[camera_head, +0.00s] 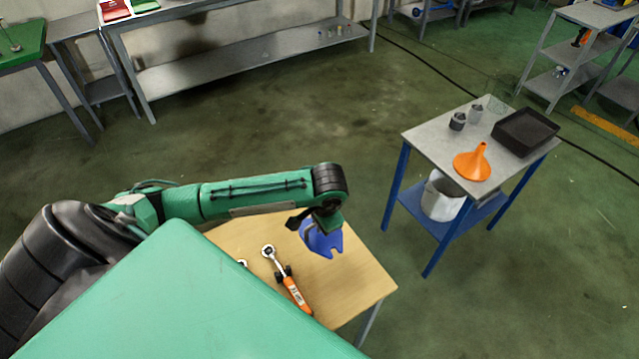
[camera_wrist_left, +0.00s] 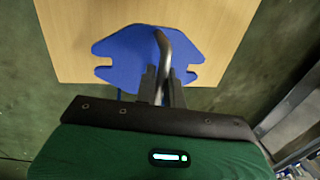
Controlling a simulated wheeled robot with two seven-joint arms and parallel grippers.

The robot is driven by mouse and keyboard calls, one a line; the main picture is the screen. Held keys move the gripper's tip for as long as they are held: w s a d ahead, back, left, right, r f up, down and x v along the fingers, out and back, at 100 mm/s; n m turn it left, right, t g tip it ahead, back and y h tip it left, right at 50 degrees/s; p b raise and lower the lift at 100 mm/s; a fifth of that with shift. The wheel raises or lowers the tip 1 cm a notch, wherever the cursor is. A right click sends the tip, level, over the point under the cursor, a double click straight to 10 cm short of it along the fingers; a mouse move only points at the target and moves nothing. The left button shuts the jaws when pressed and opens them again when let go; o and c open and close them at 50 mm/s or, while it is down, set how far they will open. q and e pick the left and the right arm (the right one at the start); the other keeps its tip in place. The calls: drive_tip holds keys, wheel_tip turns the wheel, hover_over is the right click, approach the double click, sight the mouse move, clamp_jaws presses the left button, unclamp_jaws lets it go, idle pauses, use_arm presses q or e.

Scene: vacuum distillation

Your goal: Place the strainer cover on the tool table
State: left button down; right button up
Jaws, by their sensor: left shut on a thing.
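The strainer cover is a flat blue plate with notched ends and a bent grey handle; it shows in the head view (camera_head: 321,240) and the left wrist view (camera_wrist_left: 130,58). My left gripper (camera_head: 305,222) is shut on its handle; the fingers also show in the wrist view (camera_wrist_left: 163,82). The cover appears over an edge of the light wooden tool table (camera_head: 350,287), which fills the top of the wrist view (camera_wrist_left: 215,25). I cannot tell whether it touches the tabletop. My right gripper is not in view.
On the wooden table lie a ratchet wrench (camera_head: 269,253) and an orange-handled tool (camera_head: 296,293). A blue-legged table (camera_head: 425,140) at right holds an orange funnel (camera_head: 473,164), a black tray (camera_head: 526,131) and small metal pieces. A white bucket (camera_head: 440,200) stands below. Open floor lies between the tables.

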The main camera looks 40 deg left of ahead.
sight(319, 235)
use_arm(q)
wheel_tip(319, 235, down, 6)
drive_tip(key=shift+f+p, duration=0.25)
drive_tip(key=shift+p, duration=0.25)
drive_tip(key=shift+f, duration=0.9)
drive_tip(key=shift+f+p, duration=0.35)
drive_tip(key=shift+f, duration=1.15)
drive_tip(key=c, duration=1.9)
unclamp_jaws()
drive_tip(key=shift+f, duration=0.2)
drive_tip(key=o, duration=0.4)
drive_tip(key=shift+c, duration=0.2)
drive_tip(key=shift+o, duration=0.2)
